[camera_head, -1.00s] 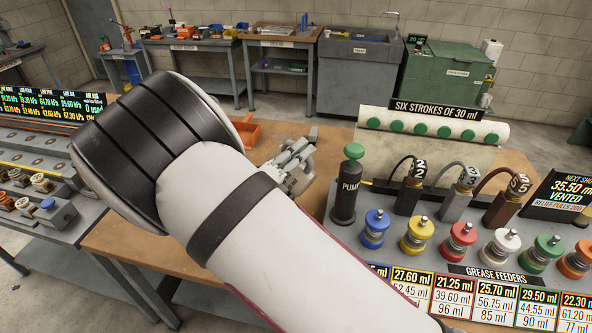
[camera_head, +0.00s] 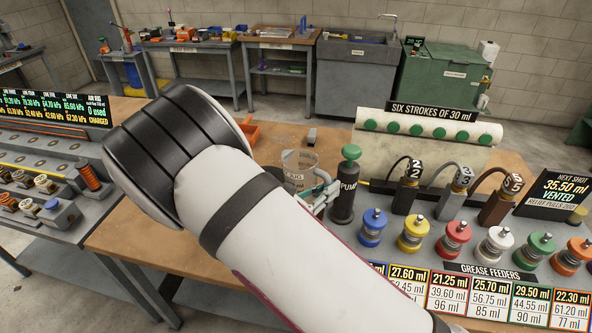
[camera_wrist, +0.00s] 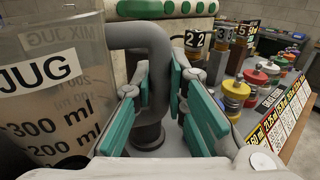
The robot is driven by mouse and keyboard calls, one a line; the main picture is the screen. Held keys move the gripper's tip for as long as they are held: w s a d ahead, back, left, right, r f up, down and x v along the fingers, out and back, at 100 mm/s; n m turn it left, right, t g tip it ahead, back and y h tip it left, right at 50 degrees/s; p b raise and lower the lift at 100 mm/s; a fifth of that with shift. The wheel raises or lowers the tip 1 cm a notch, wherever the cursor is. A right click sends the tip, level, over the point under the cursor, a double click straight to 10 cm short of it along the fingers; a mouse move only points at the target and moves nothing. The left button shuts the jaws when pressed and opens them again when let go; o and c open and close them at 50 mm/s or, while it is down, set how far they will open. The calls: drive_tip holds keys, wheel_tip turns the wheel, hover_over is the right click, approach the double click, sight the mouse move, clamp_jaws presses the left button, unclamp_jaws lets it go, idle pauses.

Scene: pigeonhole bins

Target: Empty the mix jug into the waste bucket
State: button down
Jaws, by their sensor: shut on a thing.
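The mix jug (camera_head: 299,166) is a clear, upright jug with "JUG" lettering, just left of the black pump in the head view. It fills the left of the wrist view (camera_wrist: 52,85), with ml marks and a grey handle (camera_wrist: 157,75). My gripper (camera_head: 326,190) is at the jug's right side. In the wrist view its green-padded fingers (camera_wrist: 162,100) are on either side of the handle, shut on it. My arm hides the jug's base, so I cannot tell whether it touches the table. Its contents are unclear. I cannot make out a waste bucket.
The black pump (camera_head: 345,190) stands close to the right of the jug. Grease feeders (camera_head: 453,238) and numbered hoses (camera_head: 408,190) crowd the right bench. An orange tray (camera_head: 249,130) and a small grey block (camera_head: 311,137) are behind the jug. The brown tabletop (camera_head: 130,237) at left front is bare.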

drive_tip(key=shift+f+m, duration=0.3)
drive_tip(key=shift+f, duration=0.1)
drive_tip(key=shift+r, duration=0.1)
drive_tip(key=s+d+r, duration=0.3)
drive_tip(key=d+r, duration=0.1)
drive_tip(key=d, duration=0.1)
drive_tip(key=shift+s, duration=0.15)
idle(0.4)
